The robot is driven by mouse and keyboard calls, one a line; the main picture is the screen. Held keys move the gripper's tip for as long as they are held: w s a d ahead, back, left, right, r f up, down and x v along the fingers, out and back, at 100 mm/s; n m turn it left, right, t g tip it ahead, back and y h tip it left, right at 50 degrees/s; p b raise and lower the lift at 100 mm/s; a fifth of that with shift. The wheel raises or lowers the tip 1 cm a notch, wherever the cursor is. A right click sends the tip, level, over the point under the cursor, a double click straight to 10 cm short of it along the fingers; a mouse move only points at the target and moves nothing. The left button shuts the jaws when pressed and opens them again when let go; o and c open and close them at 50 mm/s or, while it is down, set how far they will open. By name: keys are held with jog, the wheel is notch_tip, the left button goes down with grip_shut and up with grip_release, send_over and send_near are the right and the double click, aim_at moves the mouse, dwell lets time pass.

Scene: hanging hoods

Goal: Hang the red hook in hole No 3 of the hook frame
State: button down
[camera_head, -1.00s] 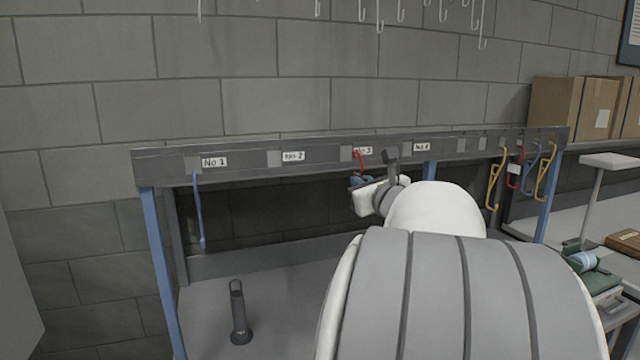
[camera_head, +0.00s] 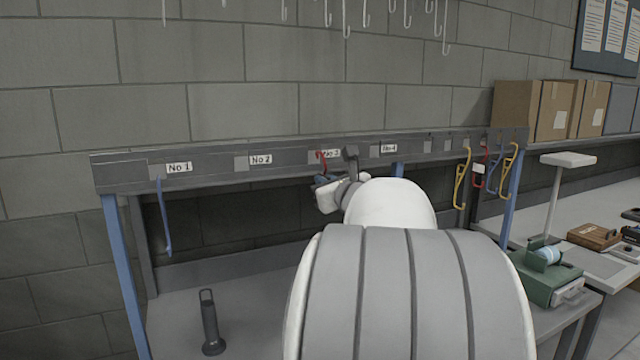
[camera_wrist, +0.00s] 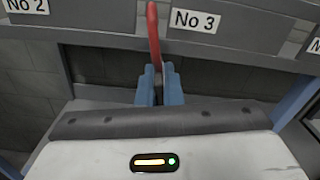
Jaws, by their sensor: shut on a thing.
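The red hook (camera_head: 321,156) is upright against the grey top rail of the hook frame (camera_head: 215,170), just left of the No 3 label (camera_head: 331,154). My gripper (camera_head: 323,181) is shut on its lower part. In the wrist view, the blue fingers (camera_wrist: 158,76) grip the red hook (camera_wrist: 154,40), which rises past the rail's lower edge, left of the No 3 label (camera_wrist: 195,21).
A blue hook (camera_head: 164,215) hangs by No 1. Yellow hooks (camera_head: 461,180) and others hang at the rail's right end. A dark post (camera_head: 210,322) stands on the surface below. My arm hides part of the frame's middle.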

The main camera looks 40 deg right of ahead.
jog(key=b+x, duration=0.1)
jog(key=x, duration=0.2)
jog(key=shift+b, duration=0.4)
jog(key=shift+r, duration=0.1)
dwell(0.4)
jog(key=shift+f+b, duration=1.4)
jog(key=shift+b, duration=0.4)
jog(key=c, duration=1.5)
grip_release()
